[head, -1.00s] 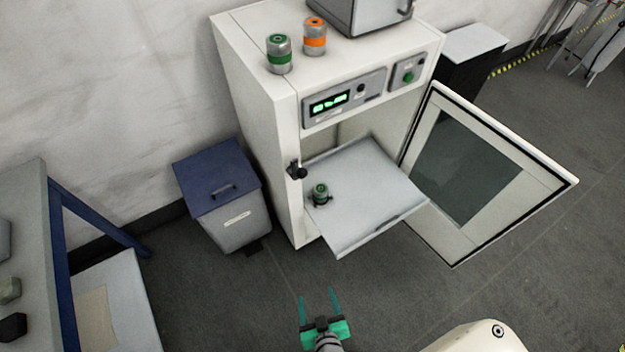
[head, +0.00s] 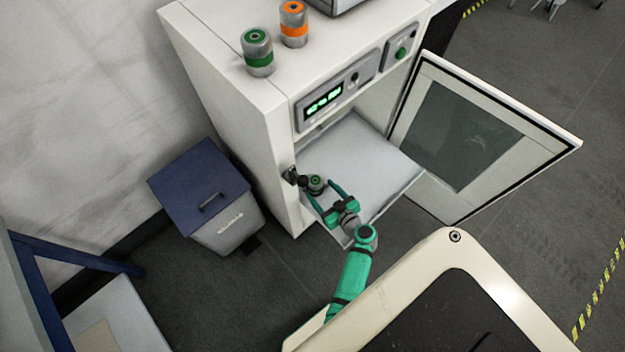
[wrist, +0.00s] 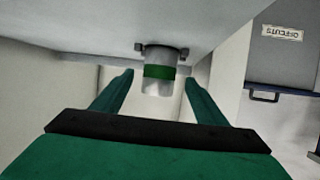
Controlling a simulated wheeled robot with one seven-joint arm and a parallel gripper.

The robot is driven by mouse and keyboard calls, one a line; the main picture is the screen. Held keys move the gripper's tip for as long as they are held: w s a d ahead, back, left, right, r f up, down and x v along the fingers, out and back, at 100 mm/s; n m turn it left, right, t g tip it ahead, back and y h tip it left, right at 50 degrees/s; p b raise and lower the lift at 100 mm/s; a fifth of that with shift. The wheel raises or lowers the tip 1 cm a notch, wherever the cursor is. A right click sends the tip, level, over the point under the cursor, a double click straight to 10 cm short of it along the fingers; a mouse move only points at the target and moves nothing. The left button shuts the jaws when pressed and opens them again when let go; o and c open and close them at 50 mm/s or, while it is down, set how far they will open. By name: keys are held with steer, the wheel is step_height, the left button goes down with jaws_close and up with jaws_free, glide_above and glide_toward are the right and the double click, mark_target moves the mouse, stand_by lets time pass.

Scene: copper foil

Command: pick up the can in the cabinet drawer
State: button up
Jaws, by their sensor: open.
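The can (head: 315,184) is grey with a green band and stands on the pulled-out drawer (head: 375,165) of the white cabinet, near its left edge. My gripper (head: 325,191) is open, its two green fingers reaching over the drawer toward the can. In the wrist view the can (wrist: 160,71) shows ahead between the fingertips, with a gap on both sides. The can is not gripped.
The cabinet door (head: 470,140) stands open to the right. A green-banded can (head: 257,52) and an orange-banded can (head: 294,24) stand on the cabinet top. A blue-lidded bin (head: 205,195) stands left on the floor.

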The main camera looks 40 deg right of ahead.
mark_target(319, 189)
steer(key=x, duration=0.3)
steer(key=shift+w+f, duration=0.2)
steer(key=shift+w, duration=0.05)
steer(key=shift+r+x, duration=0.15)
steer(key=shift+x, duration=1.2)
steer(key=shift+r+x, duration=0.15)
steer(key=shift+x, duration=1.2)
steer(key=c, duration=1.3)
steer(key=shift+r, duration=0.15)
